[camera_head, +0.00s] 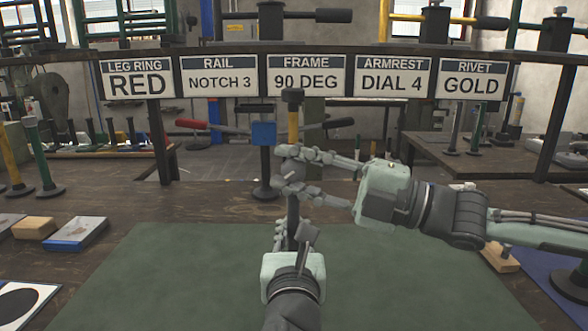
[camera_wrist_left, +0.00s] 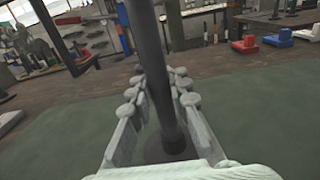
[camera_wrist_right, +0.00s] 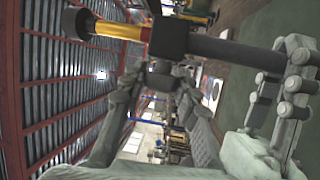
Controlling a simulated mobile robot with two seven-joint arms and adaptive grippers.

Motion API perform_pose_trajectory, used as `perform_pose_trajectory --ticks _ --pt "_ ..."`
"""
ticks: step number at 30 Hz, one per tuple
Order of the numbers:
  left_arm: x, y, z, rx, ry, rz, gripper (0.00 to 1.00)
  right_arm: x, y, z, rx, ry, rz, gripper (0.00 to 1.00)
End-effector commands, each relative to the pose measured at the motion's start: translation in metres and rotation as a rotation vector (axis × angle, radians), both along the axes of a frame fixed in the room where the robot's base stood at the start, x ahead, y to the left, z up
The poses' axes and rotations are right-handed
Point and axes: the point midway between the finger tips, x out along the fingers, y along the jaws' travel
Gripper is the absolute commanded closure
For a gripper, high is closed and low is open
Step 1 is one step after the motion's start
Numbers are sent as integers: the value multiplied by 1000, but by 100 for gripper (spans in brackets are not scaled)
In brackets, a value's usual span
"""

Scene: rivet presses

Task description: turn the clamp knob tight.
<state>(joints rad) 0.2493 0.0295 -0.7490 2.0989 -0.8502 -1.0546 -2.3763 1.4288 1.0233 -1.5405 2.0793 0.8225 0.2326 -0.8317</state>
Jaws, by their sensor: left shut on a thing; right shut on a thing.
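An upright post stands on the green mat, with a dark lower tube (camera_head: 292,212), a yellow upper rod (camera_head: 293,125) and a black cap (camera_head: 292,96). My left gripper (camera_head: 291,236) is shut around the lower tube, which also shows between its fingers in the left wrist view (camera_wrist_left: 164,75). My right gripper (camera_head: 284,172) is shut, higher up, on the clamp knob at the dark collar (camera_wrist_right: 168,38). The knob (camera_wrist_right: 160,80) is small, dark and mostly hidden by the fingers. In the right wrist view the left fingers (camera_wrist_right: 280,88) hold the tube below the collar.
The green mat (camera_head: 150,275) is clear around the post. Behind it stands a blue block (camera_head: 263,133) with red and black handles. Wooden and blue blocks (camera_head: 75,234) lie at left. A sign rail (camera_head: 260,58) crosses the back.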

Motion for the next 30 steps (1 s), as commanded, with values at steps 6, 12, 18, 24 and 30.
perform_pose_trajectory --ticks 6,12,18,24,30 --pt "0 0 2 -1 -3 0 100 -1 2 -1 28 5 5 99" --pt "0 0 2 0 -3 -2 100 -2 4 -2 107 10 6 99" --pt "0 -1 1 0 -3 -3 100 -3 4 -2 219 14 3 99" --pt "0 -1 1 1 -3 -4 100 -2 3 0 335 15 -1 99" --pt "0 -2 1 1 -2 -4 100 -2 3 1 441 16 -6 99"
